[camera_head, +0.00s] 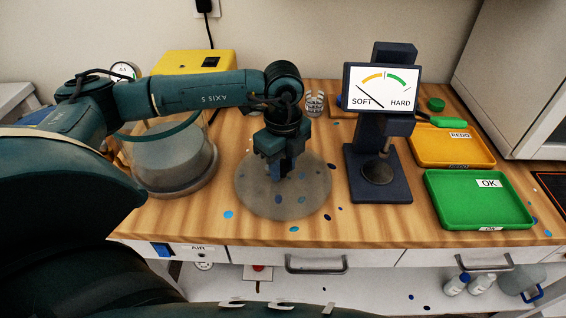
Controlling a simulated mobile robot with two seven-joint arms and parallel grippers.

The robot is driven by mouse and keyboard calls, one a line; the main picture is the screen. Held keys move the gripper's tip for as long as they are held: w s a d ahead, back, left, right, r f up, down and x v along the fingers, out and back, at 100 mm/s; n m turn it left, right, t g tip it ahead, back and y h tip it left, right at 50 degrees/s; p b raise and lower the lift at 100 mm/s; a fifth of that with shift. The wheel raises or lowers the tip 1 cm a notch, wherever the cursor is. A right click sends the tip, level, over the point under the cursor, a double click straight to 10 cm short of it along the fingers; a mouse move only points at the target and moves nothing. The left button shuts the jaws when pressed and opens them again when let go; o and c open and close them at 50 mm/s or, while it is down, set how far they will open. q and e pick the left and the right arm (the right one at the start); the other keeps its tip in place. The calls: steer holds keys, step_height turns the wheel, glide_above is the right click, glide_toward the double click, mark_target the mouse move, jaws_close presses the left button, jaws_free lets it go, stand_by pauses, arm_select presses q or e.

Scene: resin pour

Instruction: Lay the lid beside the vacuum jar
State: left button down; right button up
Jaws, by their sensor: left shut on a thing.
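The lid (257,200) is a round, translucent grey disc at the middle of the wooden table, right of the vacuum jar. The vacuum jar (172,170) is a clear, wide vessel at the left, partly hidden behind my left arm; a dark teal ring shows near its top. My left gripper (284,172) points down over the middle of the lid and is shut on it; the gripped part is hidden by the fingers. The lid looks flat and close to the tabletop; I cannot tell whether it touches. My right gripper is not in view.
A dark hardness gauge (378,190) stands close to the right of the lid. A green OK tray (478,226) and an orange REDO tray (432,157) lie further right. A yellow box (192,62) stands behind the jar. Blue spots mark the table front.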

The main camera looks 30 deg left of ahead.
mark_target(283, 164)
arm_select(q)
steer(key=shift+f, duration=0.2)
steer(key=c, duration=1)
jaws_free()
step_height(283, 164, up, 8)
steer(key=p, duration=0.5)
